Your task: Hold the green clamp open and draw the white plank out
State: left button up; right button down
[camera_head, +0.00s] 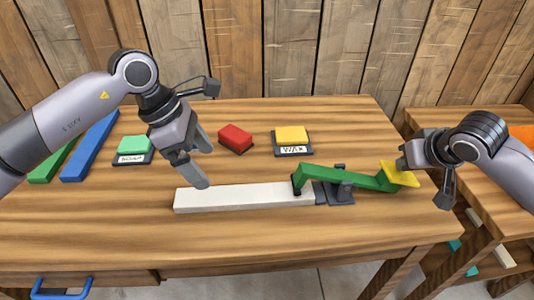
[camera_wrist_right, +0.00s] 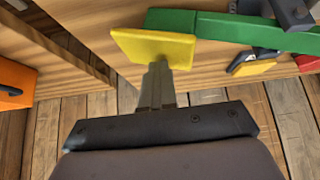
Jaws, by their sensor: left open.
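The white plank (camera_head: 245,196) lies flat on the workbench. Its right end is at the jaw of the green clamp (camera_head: 340,176). The clamp's green lever slopes down to the right from the jaw to a yellow pad (camera_head: 401,174); I cannot tell whether the jaw clears the plank. My left gripper (camera_head: 203,163) is open and empty, above and behind the plank's left part. My right gripper (camera_head: 403,162) is at the yellow pad. In the right wrist view its fingers (camera_wrist_right: 160,68) are together, with their tips against the pad (camera_wrist_right: 153,48).
A red block (camera_head: 236,138), a yellow block on a labelled stand (camera_head: 291,137) and a green block on another (camera_head: 133,145) stand behind the plank. Blue (camera_head: 91,146) and green bars lie at left. The bench front (camera_head: 230,240) is clear. An orange object (camera_wrist_right: 15,88) is beyond the right edge.

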aim_at(225, 195)
pick_arm(q)
jog(key=x, duration=1)
jog(key=shift+a+f, duration=0.25)
jog(key=shift+a, duration=0.15)
jog(key=shift+r, duration=0.1)
jog(key=c, duration=1.3)
